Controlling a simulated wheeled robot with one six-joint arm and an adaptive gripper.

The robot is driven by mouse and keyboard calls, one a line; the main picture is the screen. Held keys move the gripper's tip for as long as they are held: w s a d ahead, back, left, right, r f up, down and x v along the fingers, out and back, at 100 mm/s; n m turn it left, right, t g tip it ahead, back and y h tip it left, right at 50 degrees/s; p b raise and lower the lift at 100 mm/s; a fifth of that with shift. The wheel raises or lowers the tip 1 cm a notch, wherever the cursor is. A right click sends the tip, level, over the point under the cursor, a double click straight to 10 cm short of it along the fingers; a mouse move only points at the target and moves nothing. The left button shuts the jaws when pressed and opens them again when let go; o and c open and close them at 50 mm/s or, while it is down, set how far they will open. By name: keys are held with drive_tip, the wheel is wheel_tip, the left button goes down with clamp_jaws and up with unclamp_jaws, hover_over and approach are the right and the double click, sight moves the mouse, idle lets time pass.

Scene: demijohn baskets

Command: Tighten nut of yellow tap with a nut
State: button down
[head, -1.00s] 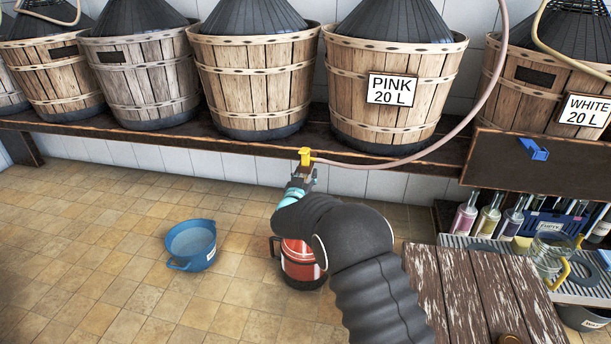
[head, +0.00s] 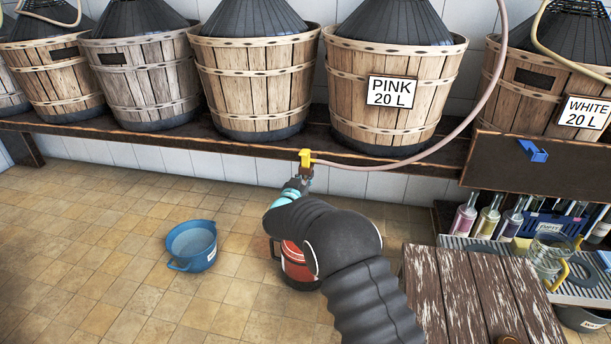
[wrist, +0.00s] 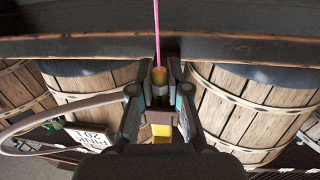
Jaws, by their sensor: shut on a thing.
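The yellow tap (head: 305,157) sits at the shelf's front edge, below the PINK 20 L basket, with a pinkish hose (head: 345,166) running right from it. My gripper (head: 304,178) is at the tap's lower side. In the wrist view, my gripper (wrist: 160,98) has its two fingers on either side of a grey nut (wrist: 160,91) and is shut on it. A brass-coloured round end (wrist: 159,75) shows beyond the nut, and a yellow part of the tap (wrist: 161,131) shows nearer the camera. A thin pink line (wrist: 157,35) runs from the round end; I cannot tell whether it is liquid.
The dark wooden shelf (head: 235,146) carries several baskets. A blue tub (head: 191,244) stands on the tiled floor, left of a red container (head: 297,262) partly hidden by my arm. A worn wooden table (head: 480,290) is at right. Floor at left is clear.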

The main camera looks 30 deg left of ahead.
drive_tip(key=m+h, duration=0.1)
drive_tip(key=h, duration=0.1)
drive_tip(key=m+h+p, duration=0.1)
drive_tip(key=shift+a+r+m+h, duration=0.1)
drive_tip(key=shift+r+m+h, duration=0.05)
drive_tip(key=shift+m+h, duration=0.95)
drive_tip(key=shift+h, duration=0.7)
drive_tip(key=shift+m+h, duration=0.3)
drive_tip(key=c, duration=1.1)
unclamp_jaws()
drive_tip(key=shift+s, duration=0.1)
drive_tip(key=v, duration=1.1)
drive_tip(key=shift+s+a, duration=0.1)
drive_tip(key=shift+s, duration=0.3)
